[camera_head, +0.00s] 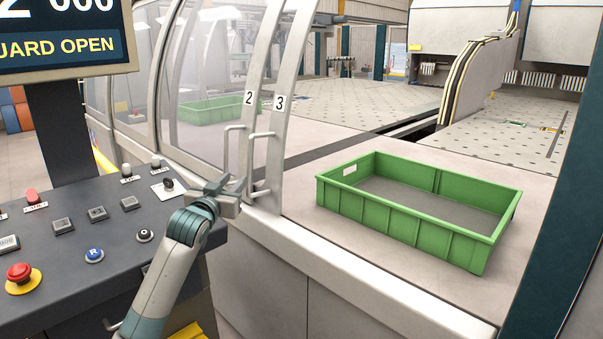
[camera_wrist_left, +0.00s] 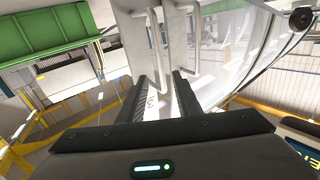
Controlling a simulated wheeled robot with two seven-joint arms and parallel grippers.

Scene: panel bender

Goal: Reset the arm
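My left arm (camera_head: 170,270) reaches up from the bottom of the head view, over the right end of the control panel. My left gripper (camera_head: 224,190) is beside the lower ends of the guard handles, close in the picture; I cannot tell whether it touches them. In the left wrist view the two dark fingers (camera_wrist_left: 164,84) stand apart with a gap between them, and nothing is clearly held. The guard handle (camera_head: 262,160) on panel 3 and the handle (camera_head: 232,150) on panel 2 show above the gripper. My right gripper is out of view.
The control panel (camera_head: 110,250) carries several buttons, including a red emergency stop (camera_head: 20,275). A screen (camera_head: 62,40) reads "UARD OPEN", cut off at left. A green crate (camera_head: 410,225) with a grey bottom stands on the ledge at right. The transparent guard (camera_head: 205,70) is at left centre.

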